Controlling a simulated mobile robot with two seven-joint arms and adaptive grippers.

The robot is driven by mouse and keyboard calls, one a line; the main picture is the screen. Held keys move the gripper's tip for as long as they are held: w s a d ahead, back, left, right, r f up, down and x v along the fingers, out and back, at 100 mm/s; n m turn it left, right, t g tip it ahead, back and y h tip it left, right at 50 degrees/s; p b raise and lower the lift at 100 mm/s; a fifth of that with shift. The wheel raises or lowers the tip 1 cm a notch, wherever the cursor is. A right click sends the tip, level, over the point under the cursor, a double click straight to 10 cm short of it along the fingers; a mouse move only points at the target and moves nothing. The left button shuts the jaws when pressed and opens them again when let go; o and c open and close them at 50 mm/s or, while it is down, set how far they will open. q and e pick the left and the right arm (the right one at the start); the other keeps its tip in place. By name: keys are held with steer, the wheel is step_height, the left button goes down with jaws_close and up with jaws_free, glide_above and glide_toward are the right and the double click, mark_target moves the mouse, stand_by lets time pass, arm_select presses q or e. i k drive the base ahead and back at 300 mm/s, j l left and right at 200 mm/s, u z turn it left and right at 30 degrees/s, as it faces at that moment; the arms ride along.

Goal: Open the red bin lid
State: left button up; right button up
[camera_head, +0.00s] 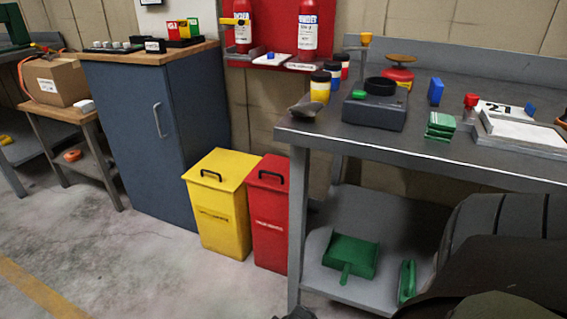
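The red bin (268,220) stands on the floor between the yellow bin and the grey workbench. Its red lid (270,171) is closed and has a black handle on top. The bench leg stands close to the bin's right side. Neither of my grippers can be made out in the head view. A small dark shape shows at the bottom edge, too cut off to identify.
A yellow bin (220,205) with its lid shut stands close on the left, by a blue cabinet (150,130). The grey workbench (440,160) carries several items; its lower shelf holds a green dustpan (350,256). Floor in front of the bins is mostly clear.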

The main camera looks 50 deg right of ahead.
mark_target(278, 168)
steer(key=i+j+z, duration=0.15)
steer(key=i+z, duration=0.15)
steer(key=z, duration=0.15)
steer(key=i+j+z, duration=0.25)
steer(key=z, duration=0.2)
steer(key=i+j+z, duration=0.2)
steer(key=j+z, duration=0.15)
steer(key=z, duration=0.15)
steer(key=i+j+z, duration=0.15)
steer(key=j+z, duration=0.75)
steer(key=i, duration=0.05)
